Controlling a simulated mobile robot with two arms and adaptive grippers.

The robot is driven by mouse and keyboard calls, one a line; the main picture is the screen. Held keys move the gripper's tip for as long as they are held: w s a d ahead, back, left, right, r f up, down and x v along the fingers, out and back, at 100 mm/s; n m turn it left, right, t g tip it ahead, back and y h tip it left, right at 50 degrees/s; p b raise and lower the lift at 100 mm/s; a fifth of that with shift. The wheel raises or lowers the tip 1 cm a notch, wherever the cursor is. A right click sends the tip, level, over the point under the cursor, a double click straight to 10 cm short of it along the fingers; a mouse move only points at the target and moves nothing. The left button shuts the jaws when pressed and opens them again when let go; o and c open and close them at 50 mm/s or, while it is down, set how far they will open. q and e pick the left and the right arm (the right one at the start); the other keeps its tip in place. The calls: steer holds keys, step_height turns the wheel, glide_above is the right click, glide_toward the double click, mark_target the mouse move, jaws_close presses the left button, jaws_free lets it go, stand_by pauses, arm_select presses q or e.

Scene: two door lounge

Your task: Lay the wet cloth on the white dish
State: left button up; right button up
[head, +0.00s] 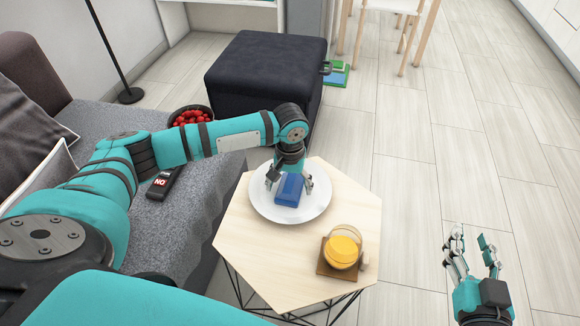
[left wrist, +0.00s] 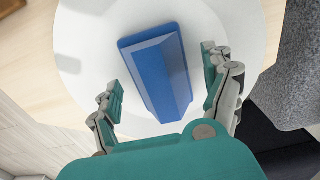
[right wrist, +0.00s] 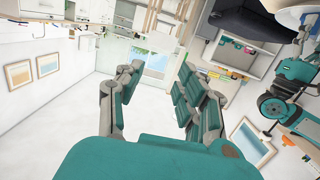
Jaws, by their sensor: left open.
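The wet cloth is a blue, folded block (head: 289,190) lying on the white dish (head: 317,207) on the small wooden table. My left gripper (head: 289,185) is just above the dish, with its fingers apart on either side of the cloth. In the left wrist view the cloth (left wrist: 158,75) lies between the open fingers (left wrist: 160,95), with gaps on both sides, on the dish (left wrist: 85,50). My right gripper (head: 473,245) is open and empty over the floor to the right of the table, and it also shows in the right wrist view (right wrist: 160,85).
A glass of orange juice (head: 342,250) stands on a wooden coaster near the table's front right. A grey sofa (head: 190,220) with a black remote (head: 163,183) and a bowl of red fruit (head: 190,116) is at the left. A dark ottoman (head: 265,75) stands behind. Floor at right is clear.

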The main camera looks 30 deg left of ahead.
mark_target(290, 182)
arm_select(q)
step_height(290, 182, up, 7)
steer(key=p, duration=0.2)
steer(key=shift+f+p, duration=0.2)
steer(key=shift+p, duration=0.1)
step_height(290, 182, up, 5)
steer(key=shift+r+p, duration=0.1)
steer(key=shift+p, duration=0.8)
arm_select(e)
steer(key=s+d+f+g+h, duration=0.1)
steer(key=s+d+f+g, duration=0.2)
steer(key=s+f+g, duration=0.3)
steer(key=s+d+f+g+h, duration=0.2)
steer(key=s+f+g, duration=0.4)
steer(key=s, duration=0.4)
steer(key=shift+d+f+m, duration=0.3)
steer(key=shift+d+f, duration=0.25)
steer(key=shift+d, duration=0.1)
